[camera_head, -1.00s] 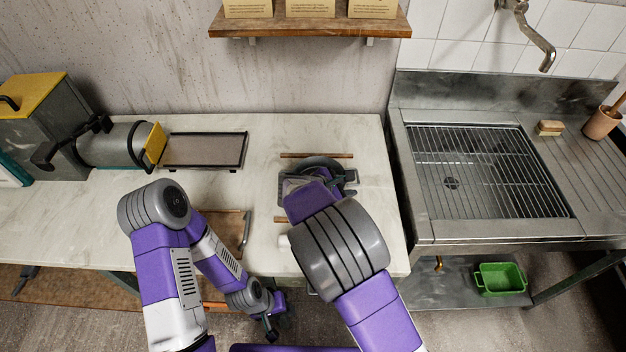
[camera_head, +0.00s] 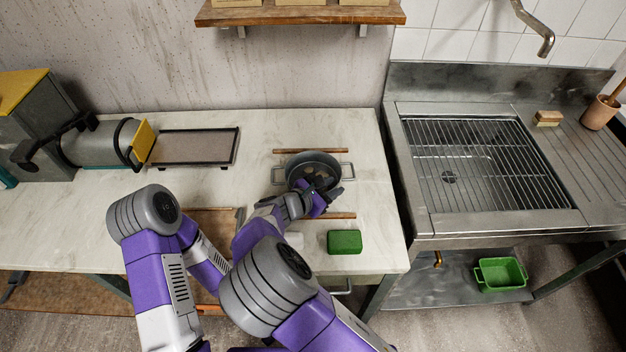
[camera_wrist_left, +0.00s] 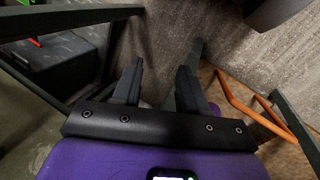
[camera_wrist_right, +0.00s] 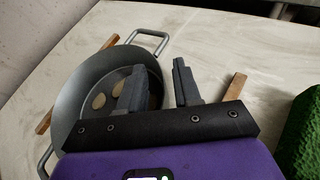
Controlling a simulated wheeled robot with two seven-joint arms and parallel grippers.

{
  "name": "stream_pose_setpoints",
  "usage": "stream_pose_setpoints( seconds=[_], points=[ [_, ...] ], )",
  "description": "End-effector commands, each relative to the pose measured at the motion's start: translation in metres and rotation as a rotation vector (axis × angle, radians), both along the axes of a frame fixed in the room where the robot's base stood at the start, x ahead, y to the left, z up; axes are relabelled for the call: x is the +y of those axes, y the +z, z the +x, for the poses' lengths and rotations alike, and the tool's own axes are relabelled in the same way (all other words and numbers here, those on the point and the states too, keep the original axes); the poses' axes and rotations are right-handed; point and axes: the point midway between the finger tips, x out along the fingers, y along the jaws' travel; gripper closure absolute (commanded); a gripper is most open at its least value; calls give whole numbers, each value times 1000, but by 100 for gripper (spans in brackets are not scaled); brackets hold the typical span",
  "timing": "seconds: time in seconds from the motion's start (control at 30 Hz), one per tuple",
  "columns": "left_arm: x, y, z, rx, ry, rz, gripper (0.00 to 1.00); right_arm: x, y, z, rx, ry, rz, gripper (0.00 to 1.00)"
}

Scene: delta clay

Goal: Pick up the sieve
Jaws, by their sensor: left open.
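A round dark grey vessel with two wire handles, which looks like the sieve (camera_head: 312,163), rests across two wooden sticks on the counter. In the right wrist view the sieve (camera_wrist_right: 85,80) holds several small tan lumps. My right gripper (camera_head: 328,196) is at its near right side. In the right wrist view the right gripper (camera_wrist_right: 158,82) is open, with one fingertip over the sieve's inside and the other outside its rim; I cannot tell if they touch. My left gripper (camera_wrist_left: 157,80) is open and empty, low over the floor. It is hidden in the head view.
A green block (camera_head: 344,241) lies close to my right gripper, near the counter's front edge. One wooden stick (camera_head: 310,151) is behind the sieve. A flat tray (camera_head: 195,148) and a roller machine stand left. A sink with a rack (camera_head: 485,165) is right.

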Motion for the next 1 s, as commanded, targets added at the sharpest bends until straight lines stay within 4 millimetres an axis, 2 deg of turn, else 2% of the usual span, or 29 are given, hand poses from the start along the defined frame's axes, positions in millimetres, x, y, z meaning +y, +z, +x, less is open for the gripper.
stream_pose_setpoints(
  seconds=[0.23, 0.47, 0.87, 1.0],
  points=[
    [0, 0, 0, 0, 0, 0, 57, -1, 0, 2, -1, 2, 0, 67],
    [0, 0, 0, 0, 0, 0, 57, -1, 0, 2, -1, 2, 2, 100],
    [0, 0, 0, 0, 0, 0, 57, -1, 1, 2, -2, 1, 2, 100],
    [0, 5, 0, 0, 0, 0, 57, -1, 13, 2, -4, 1, 4, 100]
  ],
)
